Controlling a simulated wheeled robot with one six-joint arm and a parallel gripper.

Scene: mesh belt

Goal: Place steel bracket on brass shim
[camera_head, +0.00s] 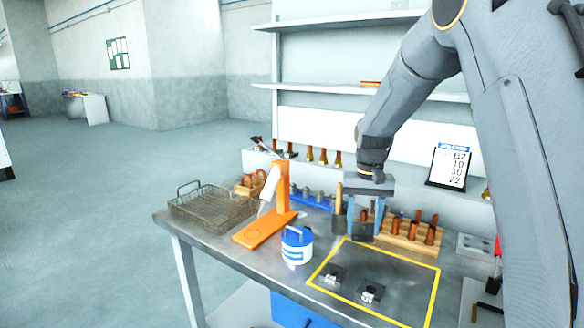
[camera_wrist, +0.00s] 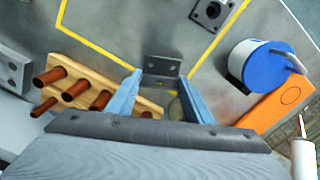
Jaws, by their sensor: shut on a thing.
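My gripper (camera_head: 364,222) is above the back part of the bench, with its blue fingers pointing down. In the wrist view, my gripper (camera_wrist: 161,80) is shut on the steel bracket (camera_wrist: 162,66), a dark grey angled piece with two holes. The bracket (camera_head: 363,231) shows as a dark block between the fingertips in the head view. I cannot make out the brass shim for certain; a dull tan patch (camera_wrist: 175,106) shows between the fingers in the wrist view, partly hidden.
A wooden rack with copper pegs (camera_head: 408,236) stands right of my gripper. A blue-white canister (camera_head: 297,245), orange stand (camera_head: 265,228) and wire basket (camera_head: 212,208) are left. Shelves are behind.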

